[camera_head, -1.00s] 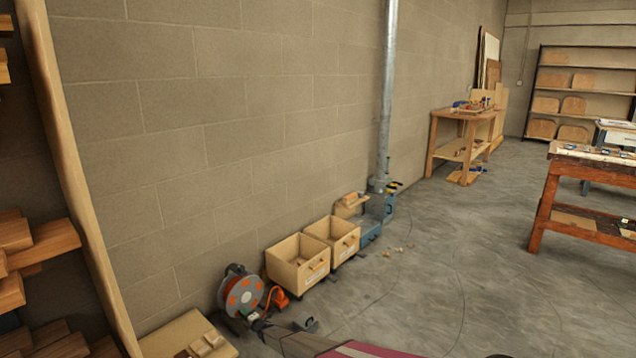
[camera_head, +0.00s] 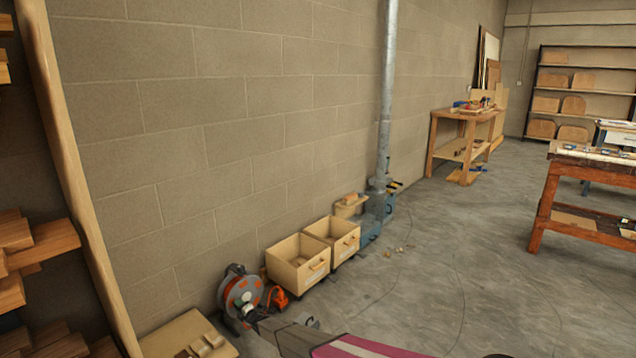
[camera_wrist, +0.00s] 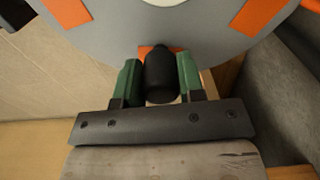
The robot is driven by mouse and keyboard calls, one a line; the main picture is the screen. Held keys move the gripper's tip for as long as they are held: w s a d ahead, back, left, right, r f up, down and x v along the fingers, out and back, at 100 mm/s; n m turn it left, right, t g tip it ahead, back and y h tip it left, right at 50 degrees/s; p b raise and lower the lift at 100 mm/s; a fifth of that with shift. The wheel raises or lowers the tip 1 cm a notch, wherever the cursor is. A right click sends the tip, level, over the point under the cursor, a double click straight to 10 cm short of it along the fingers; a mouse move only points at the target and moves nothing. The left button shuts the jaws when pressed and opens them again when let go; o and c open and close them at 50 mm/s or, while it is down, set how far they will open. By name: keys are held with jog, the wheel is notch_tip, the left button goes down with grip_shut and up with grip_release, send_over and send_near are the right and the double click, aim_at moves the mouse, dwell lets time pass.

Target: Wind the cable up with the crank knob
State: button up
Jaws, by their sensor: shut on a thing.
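The cable reel (camera_head: 243,293), a grey disc with orange parts, stands on the floor by the block wall. It fills the top of the wrist view (camera_wrist: 200,48). Its black crank knob (camera_wrist: 160,77) sits between the two green fingers of my gripper (camera_wrist: 160,80), which are shut on it. In the head view my gripper (camera_head: 250,313) reaches the lower front of the reel, and the knob is too small to make out there. An orange thing (camera_head: 277,297), perhaps part of the cable, lies just right of the reel.
Two open wooden boxes (camera_head: 297,263) stand along the wall right of the reel. A wooden board (camera_head: 178,335) lies at the lower left. A metal pipe (camera_head: 385,110) runs down the wall. The concrete floor (camera_head: 440,280) to the right is mostly clear.

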jog(key=shift+w+d+r, duration=0.25)
jog(key=shift+w+r, duration=0.05)
jog(key=shift+r, duration=0.4)
jog(key=shift+w+d+r, duration=0.25)
jog(key=shift+r, duration=0.45)
jog(key=shift+w+d+r, duration=0.25)
jog(key=shift+w+r, duration=0.05)
jog(key=shift+r, duration=0.4)
jog(key=shift+w+d+r, duration=0.55)
jog(key=shift+w+d, duration=0.15)
jog(key=shift+w, duration=0.1)
jog(key=shift+w+d+r, duration=0.55)
jog(key=shift+w+d, duration=0.1)
jog(key=shift+w, duration=0.15)
jog(key=o, duration=0.8)
jog(key=shift+s, duration=0.1)
jog(key=s+d, duration=0.1)
jog(key=s+d+r, duration=0.1)
jog(key=s+d, duration=0.1)
jog(key=s+d+r, duration=0.1)
jog(key=d, duration=0.1)
jog(key=shift+s+d, duration=0.15)
jog(key=shift+s, duration=0.05)
